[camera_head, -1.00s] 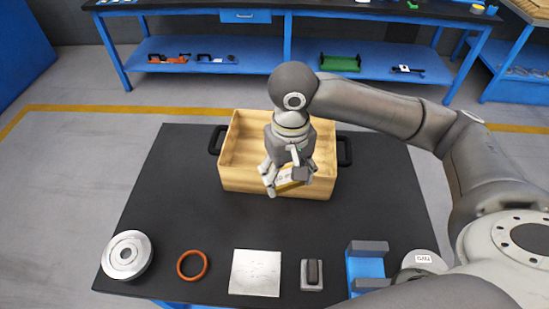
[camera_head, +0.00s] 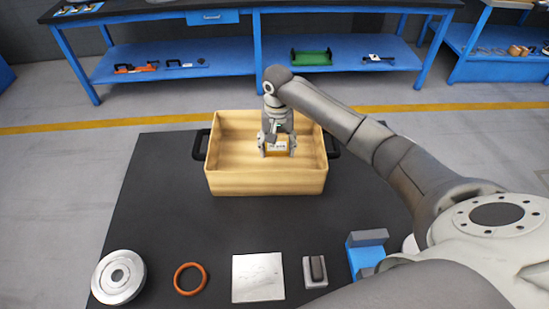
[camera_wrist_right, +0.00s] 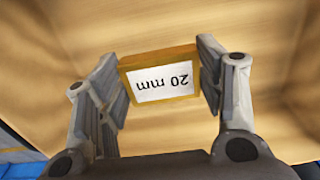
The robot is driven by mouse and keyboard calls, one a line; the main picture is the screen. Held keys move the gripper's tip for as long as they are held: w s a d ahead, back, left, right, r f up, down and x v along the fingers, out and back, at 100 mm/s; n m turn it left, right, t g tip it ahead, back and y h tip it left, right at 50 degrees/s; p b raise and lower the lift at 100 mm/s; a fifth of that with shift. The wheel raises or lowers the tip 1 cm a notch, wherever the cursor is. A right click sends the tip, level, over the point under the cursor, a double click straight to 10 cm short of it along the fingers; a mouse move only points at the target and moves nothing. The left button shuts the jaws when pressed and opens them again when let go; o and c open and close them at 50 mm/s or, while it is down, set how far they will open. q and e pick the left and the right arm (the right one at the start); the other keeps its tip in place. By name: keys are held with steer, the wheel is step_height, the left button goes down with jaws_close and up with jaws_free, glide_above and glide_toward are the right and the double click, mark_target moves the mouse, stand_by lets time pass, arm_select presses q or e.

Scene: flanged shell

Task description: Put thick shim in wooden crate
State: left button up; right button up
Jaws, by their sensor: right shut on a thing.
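The wooden crate (camera_head: 268,182) stands on the dark table with black handles at its sides. My right gripper (camera_head: 277,150) is inside the crate's opening in the head view. It is shut on the thick shim (camera_head: 277,146), a yellowish block with a white label. In the right wrist view the shim (camera_wrist_right: 160,84) sits between both fingers, and its label reads "20 mm" upside down. The crate's wooden inside (camera_wrist_right: 270,70) fills the background there. I cannot tell whether the shim touches the crate floor. My left gripper is not in view.
Along the table's front lie a flanged metal disc (camera_head: 118,278), an orange ring (camera_head: 190,279), a square metal plate (camera_head: 258,278), a small grey block (camera_head: 315,271) and a blue fixture (camera_head: 365,255). The black table (camera_head: 160,190) is bare left of the crate.

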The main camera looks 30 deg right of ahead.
mark_target(277, 164)
steer(key=shift+f, duration=2.6)
steer(key=shift+f, duration=0.15)
steer(key=o, duration=1.1)
steer(key=shift+o, duration=0.2)
step_height(277, 164, up, 12)
steer(key=shift+r, duration=0.2)
